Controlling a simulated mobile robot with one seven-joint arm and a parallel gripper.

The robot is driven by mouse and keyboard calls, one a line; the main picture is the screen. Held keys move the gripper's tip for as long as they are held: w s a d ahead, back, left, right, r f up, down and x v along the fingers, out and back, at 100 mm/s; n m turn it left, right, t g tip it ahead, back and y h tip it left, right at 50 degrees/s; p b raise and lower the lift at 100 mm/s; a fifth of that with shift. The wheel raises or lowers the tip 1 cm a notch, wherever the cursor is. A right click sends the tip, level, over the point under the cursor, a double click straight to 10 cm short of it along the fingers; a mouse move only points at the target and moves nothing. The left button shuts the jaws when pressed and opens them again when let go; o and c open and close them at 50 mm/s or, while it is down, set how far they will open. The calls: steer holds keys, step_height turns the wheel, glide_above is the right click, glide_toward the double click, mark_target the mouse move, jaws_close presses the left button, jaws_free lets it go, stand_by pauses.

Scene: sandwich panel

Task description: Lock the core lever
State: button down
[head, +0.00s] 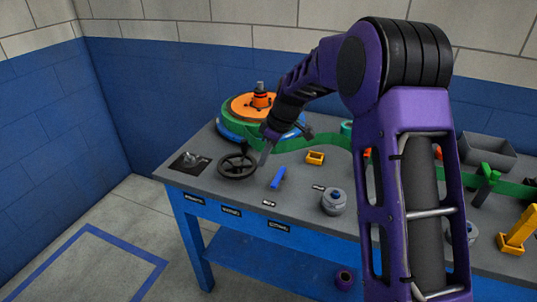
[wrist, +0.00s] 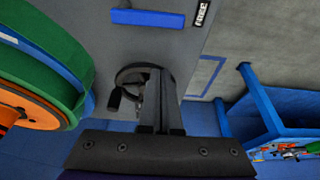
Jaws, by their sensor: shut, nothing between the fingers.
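The likely core lever is a short blue bar (head: 278,177) on the grey tabletop, right of a black handwheel. It also shows at the top of the wrist view (wrist: 148,17), beside a label reading FREE (wrist: 202,13). In the head view this small label (head: 268,203) is just in front of the bar. My gripper (head: 265,154) points down at the handwheel's right side, left of and apart from the blue bar. Its fingers (wrist: 160,100) are shut and empty, and hide part of the wheel in the wrist view. Whether they touch the wheel is unclear.
The handwheel (head: 238,165) stands near the left end of the table. A green and orange round stack (head: 232,117) is behind it. Tabletop around the bar is clear.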

mark_target(278, 181)
steer(key=x, duration=0.6)
steer(key=shift+s+d+r, duration=0.1)
steer(key=shift+s+d, duration=0.1)
steer(key=shift+d, duration=0.45)
steer(key=shift+s+d+f, duration=0.1)
steer(key=shift+s+d, duration=0.15)
steer(key=shift+d, duration=0.4)
steer(key=shift+s+d+r, duration=0.1)
steer(key=shift+s+d, duration=0.1)
steer(key=shift+d, duration=0.45)
